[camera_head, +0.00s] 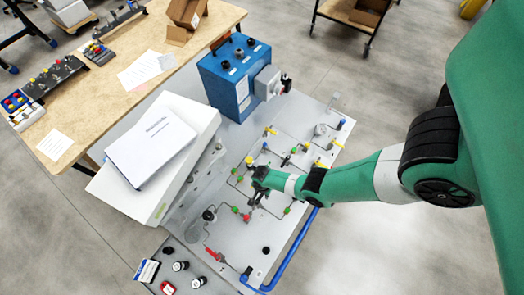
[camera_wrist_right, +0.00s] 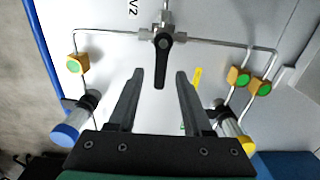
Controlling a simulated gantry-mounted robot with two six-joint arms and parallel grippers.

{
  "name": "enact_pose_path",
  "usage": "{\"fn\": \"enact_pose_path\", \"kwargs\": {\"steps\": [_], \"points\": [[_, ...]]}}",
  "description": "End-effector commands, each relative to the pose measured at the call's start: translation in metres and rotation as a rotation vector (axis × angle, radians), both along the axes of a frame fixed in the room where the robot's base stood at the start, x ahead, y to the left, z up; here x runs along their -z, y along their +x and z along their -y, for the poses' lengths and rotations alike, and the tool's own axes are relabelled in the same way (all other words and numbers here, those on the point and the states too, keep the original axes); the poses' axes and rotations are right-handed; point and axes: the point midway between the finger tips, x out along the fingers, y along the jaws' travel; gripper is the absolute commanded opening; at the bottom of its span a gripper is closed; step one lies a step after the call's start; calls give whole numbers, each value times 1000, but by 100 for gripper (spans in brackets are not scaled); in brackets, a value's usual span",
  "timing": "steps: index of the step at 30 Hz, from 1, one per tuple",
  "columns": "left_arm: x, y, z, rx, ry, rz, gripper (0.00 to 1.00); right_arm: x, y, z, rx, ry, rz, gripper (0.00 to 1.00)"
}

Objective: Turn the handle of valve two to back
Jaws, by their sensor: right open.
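Valve two, marked V2, shows in the right wrist view with its black handle (camera_wrist_right: 163,62). The handle points from its pivot down the picture, towards my gripper. My right gripper (camera_wrist_right: 160,74) is open, with one finger on each side of the handle's free end in the picture. No contact shows, and I cannot tell the depth between them. In the head view my right gripper (camera_head: 254,203) is low over the grey panel (camera_head: 272,225), and its fingers and wrist make the valve hard to make out. My left gripper is not in view.
Thin metal pipes with yellow and green fittings (camera_wrist_right: 238,76) run around the valve. A blue-capped part (camera_wrist_right: 68,133) is near the left finger in the wrist view. A blue box (camera_head: 236,72) and a white case (camera_head: 165,150) stand on the panel's far and left sides.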

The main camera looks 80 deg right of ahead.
Motion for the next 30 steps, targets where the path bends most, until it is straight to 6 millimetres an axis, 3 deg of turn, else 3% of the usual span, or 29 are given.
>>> {"fn": "enact_pose_path", "kwargs": {"steps": [1, 9, 22, 30], "points": [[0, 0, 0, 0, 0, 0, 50, 0, 0, 0, 0, 0, 0, 48], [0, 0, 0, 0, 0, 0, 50, 0, 0, 0, 0, 0, 0, 0], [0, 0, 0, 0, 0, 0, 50, 0, 1, 0, -16, 0, 0, 0], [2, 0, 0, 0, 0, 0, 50, 0, 5, 2, -125, 0, 1, 0]]}}
